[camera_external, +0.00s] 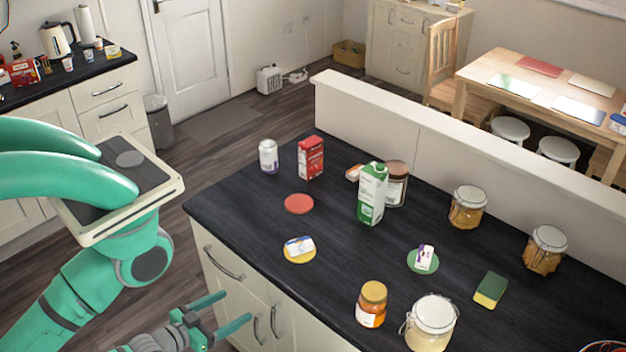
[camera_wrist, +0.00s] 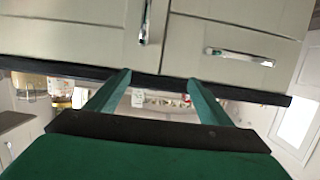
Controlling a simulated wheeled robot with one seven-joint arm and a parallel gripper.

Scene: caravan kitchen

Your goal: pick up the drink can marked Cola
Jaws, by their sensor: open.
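A small silver-white can (camera_external: 268,157) stands upright at the far left end of the dark countertop (camera_external: 345,265). It is the only drink can I can make out; its marking is too small to read. My gripper (camera_external: 235,307) is open and empty, in front of the counter's cabinet doors and below the countertop edge, well apart from the can. In the wrist view, my gripper (camera_wrist: 160,88) points toward the cabinet fronts and counter edge, which appear upside down. I cannot pick out the can there.
A red carton (camera_external: 310,158) stands just right of the can. A green-white carton (camera_external: 372,194), a brown-lidded jar (camera_external: 396,187) and several other jars stand farther right. A red disc (camera_external: 299,204) lies in front. A raised ledge (camera_external: 420,140) runs behind the counter.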

